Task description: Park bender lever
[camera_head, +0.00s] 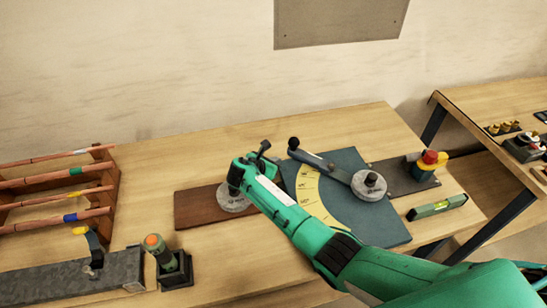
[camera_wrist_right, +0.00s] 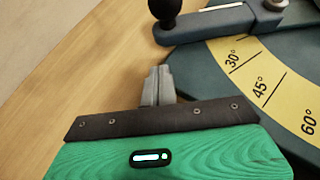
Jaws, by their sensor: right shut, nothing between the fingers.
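The bender lever (camera_head: 325,165) is a blue-grey bar with a black ball knob (camera_head: 293,143) at its far-left end. Its other end meets a round grey hub (camera_head: 369,184) on the dark blue bender plate (camera_head: 375,222), which has a yellow angle scale (camera_head: 310,195). In the right wrist view, the lever (camera_wrist_right: 225,24) and knob (camera_wrist_right: 164,9) show at the top, beyond the 30° mark. My right gripper (camera_head: 265,149) is left of the knob and apart from it. Its fingers (camera_wrist_right: 157,84) are shut and empty, over bare wood beside the plate. My left gripper is out of view.
A brown board (camera_head: 196,209) with a grey disc (camera_head: 235,197) lies left of the plate, partly behind my right arm. A red-topped yellow device (camera_head: 430,160) and a level (camera_head: 437,207) are at right. Copper pipes rest on a rack (camera_head: 105,185) at left.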

